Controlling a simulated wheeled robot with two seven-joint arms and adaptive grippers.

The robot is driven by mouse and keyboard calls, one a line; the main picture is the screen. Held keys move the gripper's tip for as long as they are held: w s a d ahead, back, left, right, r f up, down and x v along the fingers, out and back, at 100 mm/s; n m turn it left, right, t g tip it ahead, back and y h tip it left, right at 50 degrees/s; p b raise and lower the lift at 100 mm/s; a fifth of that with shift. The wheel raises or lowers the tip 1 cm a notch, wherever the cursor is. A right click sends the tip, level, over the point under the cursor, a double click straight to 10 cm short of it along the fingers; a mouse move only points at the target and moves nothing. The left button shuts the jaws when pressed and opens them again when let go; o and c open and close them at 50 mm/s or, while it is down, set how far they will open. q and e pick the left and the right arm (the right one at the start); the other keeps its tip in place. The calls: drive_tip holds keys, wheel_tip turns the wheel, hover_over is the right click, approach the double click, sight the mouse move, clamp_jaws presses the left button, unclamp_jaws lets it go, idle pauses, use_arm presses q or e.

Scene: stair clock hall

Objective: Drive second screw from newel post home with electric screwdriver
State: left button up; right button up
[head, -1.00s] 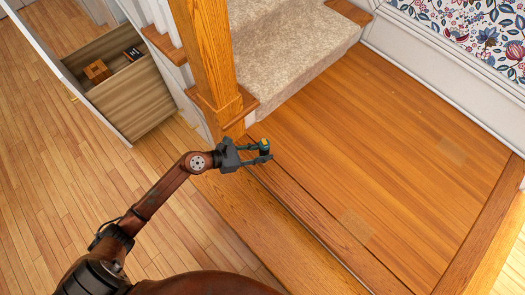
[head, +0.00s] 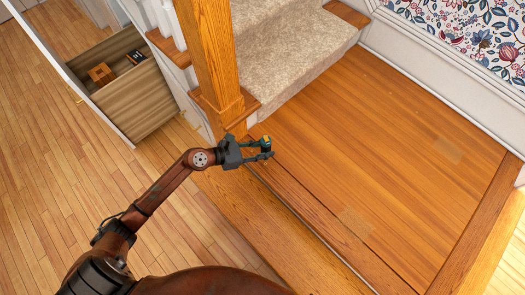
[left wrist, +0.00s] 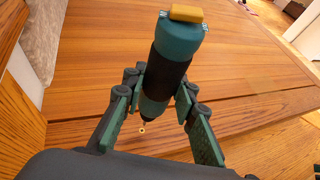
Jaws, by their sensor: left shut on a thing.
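The electric screwdriver (head: 265,141) is green and black with a yellow cap. My left gripper (head: 262,149) is shut around it, just right of the foot of the oak newel post (head: 208,50), over the edge of the wooden step. In the left wrist view the screwdriver (left wrist: 167,68) stands nearly upright, slightly tilted, between the fingers of my left gripper (left wrist: 160,88). A small brass-coloured screw head (left wrist: 142,130) shows at the bit's lower end; I cannot tell whether they touch. Other screws cannot be made out. My right gripper is not in view.
The wooden landing (head: 400,130) is wide and clear, with two paler square patches. Carpeted stairs (head: 290,50) rise behind the post. An open drawer (head: 135,100) at the left holds a brown block and a dark item. Floral wallpaper (head: 460,35) is at the upper right.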

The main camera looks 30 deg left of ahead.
sight(264, 145)
use_arm(q)
drive_tip(key=shift+r+p, duration=1.25)
drive_tip(key=shift+r, duration=0.65)
drive_tip(key=shift+f, duration=0.1)
